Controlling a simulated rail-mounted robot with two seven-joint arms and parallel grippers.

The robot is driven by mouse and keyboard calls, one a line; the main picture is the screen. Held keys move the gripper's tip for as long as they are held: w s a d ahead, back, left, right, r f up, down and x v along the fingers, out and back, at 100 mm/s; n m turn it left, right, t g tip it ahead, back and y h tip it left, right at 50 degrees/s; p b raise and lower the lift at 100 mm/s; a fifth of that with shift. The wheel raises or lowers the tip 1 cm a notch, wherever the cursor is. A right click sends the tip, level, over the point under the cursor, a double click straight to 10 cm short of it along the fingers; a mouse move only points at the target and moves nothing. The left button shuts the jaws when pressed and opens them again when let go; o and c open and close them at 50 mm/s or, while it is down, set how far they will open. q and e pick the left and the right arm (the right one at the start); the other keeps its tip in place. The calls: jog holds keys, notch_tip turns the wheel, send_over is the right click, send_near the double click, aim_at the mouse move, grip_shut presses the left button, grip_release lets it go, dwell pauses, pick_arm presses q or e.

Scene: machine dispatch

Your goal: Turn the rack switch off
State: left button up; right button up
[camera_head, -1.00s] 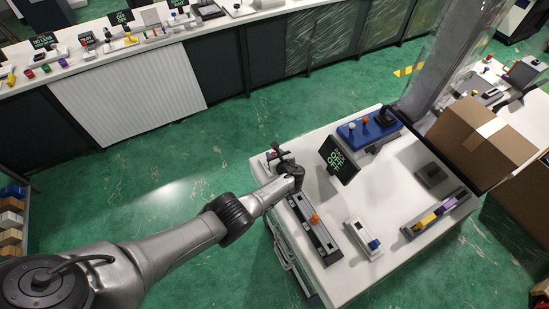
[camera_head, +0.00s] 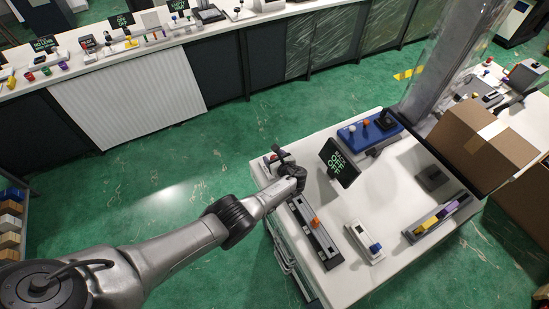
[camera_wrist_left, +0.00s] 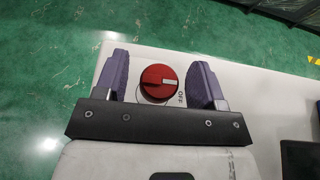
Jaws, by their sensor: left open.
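A red round knob (camera_wrist_left: 158,83) with a white pointer mark sits on a white surface in the left wrist view. Its white mark points right, and an OFF label (camera_wrist_left: 181,98) is printed just to its right. My left gripper (camera_wrist_left: 160,78) is open, with one purple finger on each side of the knob; a gap shows on both sides. In the head view my left gripper (camera_head: 276,157) is at the left back corner of the white table (camera_head: 385,215), and the knob is mostly hidden there. My right gripper is not in view.
A blue box (camera_head: 370,131) with coloured knobs, a slider panel (camera_head: 315,231) with an orange handle, a small white switch unit (camera_head: 364,241) and a cardboard box (camera_head: 483,142) are nearby. Green floor is clear to the left.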

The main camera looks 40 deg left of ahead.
pick_arm(q)
jog(key=shift+s+d+r+p, duration=0.15)
jog(key=shift+d+r+p, duration=0.1)
jog(key=shift+d+p, duration=0.15)
jog(key=p+v, duration=0.4)
jog(key=v, duration=0.9)
jog(key=shift+f, duration=0.15)
